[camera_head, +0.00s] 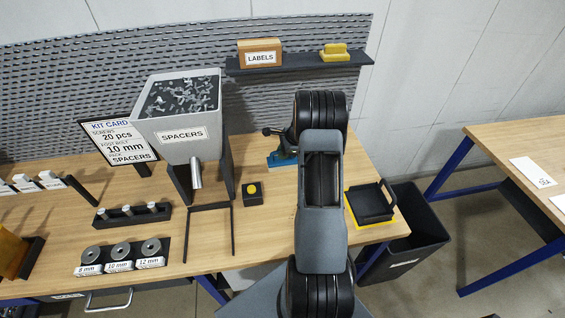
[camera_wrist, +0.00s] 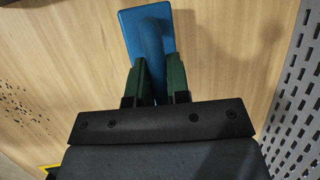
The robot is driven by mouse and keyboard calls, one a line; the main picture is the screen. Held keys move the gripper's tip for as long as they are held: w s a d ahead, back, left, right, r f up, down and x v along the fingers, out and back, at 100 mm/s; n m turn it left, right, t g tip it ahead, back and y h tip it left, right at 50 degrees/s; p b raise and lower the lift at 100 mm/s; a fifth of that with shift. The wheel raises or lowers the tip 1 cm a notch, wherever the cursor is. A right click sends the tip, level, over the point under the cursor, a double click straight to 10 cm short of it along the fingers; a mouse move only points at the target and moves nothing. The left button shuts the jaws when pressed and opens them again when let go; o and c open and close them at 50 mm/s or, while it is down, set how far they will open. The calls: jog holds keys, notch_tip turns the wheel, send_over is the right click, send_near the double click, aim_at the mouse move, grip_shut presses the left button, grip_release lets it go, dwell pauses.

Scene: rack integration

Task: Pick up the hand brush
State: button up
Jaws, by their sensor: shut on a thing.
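The hand brush is blue. In the head view its blue part (camera_head: 283,159) shows at the back of the bench, just left of my arm. The rest is hidden behind my arm and gripper. In the wrist view the blue brush (camera_wrist: 146,25) extends up and away from between my two green fingers. My gripper (camera_wrist: 158,75) is shut on the brush, with one finger on each side of it. I cannot tell whether the brush touches the bench top or is a little above it.
The perforated grey back panel (camera_wrist: 301,95) is close on the right in the wrist view. The spacers hopper (camera_head: 180,115) stands left of my arm, a small black box with a yellow button (camera_head: 253,194) nearer. A black tray (camera_head: 370,204) is to the right.

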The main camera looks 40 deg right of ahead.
grip_shut()
jog(key=shift+r, duration=0.5)
notch_tip(320, 180, up, 2)
jog(key=shift+r, duration=0.1)
jog(key=s+d+r, duration=0.2)
jog(key=s+r, duration=0.8)
jog(key=s, duration=0.4)
